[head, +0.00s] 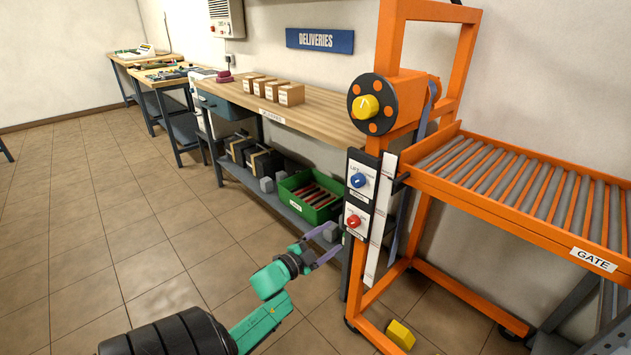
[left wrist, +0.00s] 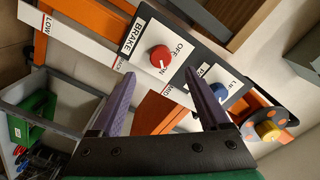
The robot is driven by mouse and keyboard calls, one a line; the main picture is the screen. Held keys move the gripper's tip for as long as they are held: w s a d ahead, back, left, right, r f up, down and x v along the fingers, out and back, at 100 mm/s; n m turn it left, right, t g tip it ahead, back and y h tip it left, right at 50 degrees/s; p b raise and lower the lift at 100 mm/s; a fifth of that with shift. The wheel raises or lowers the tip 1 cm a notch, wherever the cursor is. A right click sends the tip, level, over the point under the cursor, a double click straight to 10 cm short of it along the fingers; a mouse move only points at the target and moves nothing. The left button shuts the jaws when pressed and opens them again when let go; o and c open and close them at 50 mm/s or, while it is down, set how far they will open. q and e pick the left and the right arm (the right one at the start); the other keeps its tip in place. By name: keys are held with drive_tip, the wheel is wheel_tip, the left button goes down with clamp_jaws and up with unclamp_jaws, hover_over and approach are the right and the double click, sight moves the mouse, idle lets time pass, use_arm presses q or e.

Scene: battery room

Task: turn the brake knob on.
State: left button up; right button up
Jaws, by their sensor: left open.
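The brake knob (head: 353,221) is red and round, on a white plate on the orange frame's post. In the left wrist view the knob (left wrist: 160,57) sits beside the word BRAKE, with OFF printed near it and a small white mark on its face. I cannot tell for sure which setting the mark points to. My left gripper (head: 328,243) is open and empty, just left of and slightly below the knob in the head view. In the left wrist view its two purple fingers (left wrist: 160,78) are spread, with the knob ahead between their tips, apart from them. My right gripper is out of view.
A blue lift knob (head: 358,180) sits above the brake knob, and a yellow knob (head: 366,106) is higher. A green crate (head: 318,211) stands on the bench's lower shelf behind my gripper. A roller gate (head: 594,259) juts right. A yellow block (head: 400,334) lies near the frame's base.

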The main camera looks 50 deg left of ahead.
use_arm(q)
drive_tip(key=s, duration=0.6)
drive_tip(key=shift+s, duration=0.15)
drive_tip(key=shift+d, duration=0.1)
